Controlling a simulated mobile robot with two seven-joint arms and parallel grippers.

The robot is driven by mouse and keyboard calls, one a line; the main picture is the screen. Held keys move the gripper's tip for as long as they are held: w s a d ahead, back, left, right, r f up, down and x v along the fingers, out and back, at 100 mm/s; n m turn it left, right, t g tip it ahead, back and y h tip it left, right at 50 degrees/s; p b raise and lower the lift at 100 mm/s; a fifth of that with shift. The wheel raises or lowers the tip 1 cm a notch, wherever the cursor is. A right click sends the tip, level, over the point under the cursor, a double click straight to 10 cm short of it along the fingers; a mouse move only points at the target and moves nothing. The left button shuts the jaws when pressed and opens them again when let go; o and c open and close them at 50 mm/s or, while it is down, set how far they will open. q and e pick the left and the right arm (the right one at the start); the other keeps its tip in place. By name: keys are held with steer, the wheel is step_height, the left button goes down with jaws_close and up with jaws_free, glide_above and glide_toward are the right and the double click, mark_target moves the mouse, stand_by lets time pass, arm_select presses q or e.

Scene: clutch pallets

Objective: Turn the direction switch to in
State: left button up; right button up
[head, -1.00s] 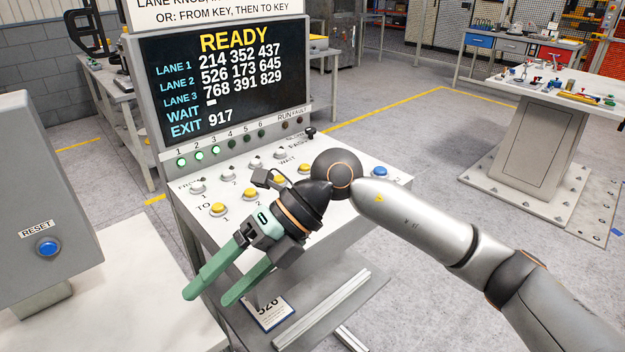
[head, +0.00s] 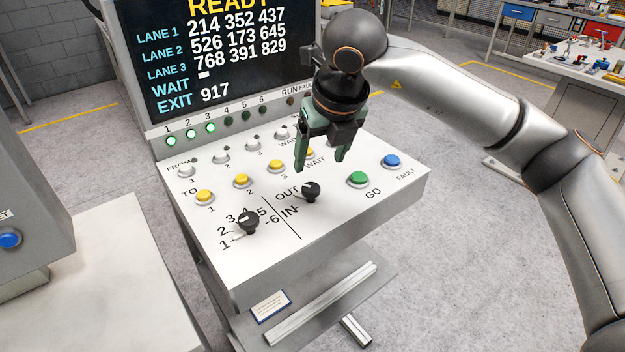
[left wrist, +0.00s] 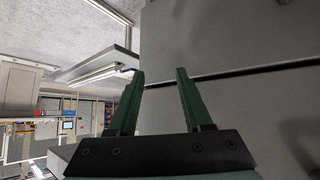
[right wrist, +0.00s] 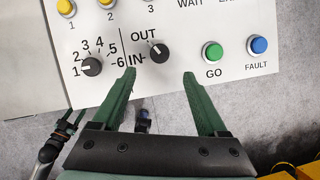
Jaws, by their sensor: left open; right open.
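The direction switch (head: 311,191) is a small black knob on the white sloping panel (head: 340,235), with OUT and IN printed at its left. In the right wrist view the switch (right wrist: 159,53) has a white mark that seems to point up-left, toward OUT. My right gripper (head: 321,165) is open and empty, its green fingers pointing down just above the knob and apart from it. In the right wrist view the knob lies ahead of the gap between the fingertips (right wrist: 159,73).
A lane knob (head: 248,223) marked 1 to 6 is left of the switch. A green GO button (head: 358,179) and a blue FAULT button (head: 391,161) are at its right. Yellow buttons (head: 242,181) line the panel behind, below the READY screen (head: 205,60). A grey RESET box stands far left.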

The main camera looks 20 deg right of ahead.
mark_target(312, 187)
steer(key=p+x, duration=0.1)
steer(key=x, duration=0.8)
steer(key=shift+w+f, duration=0.15)
steer(key=shift+f, duration=0.15)
steer(key=shift+c, duration=0.2)
jaws_close()
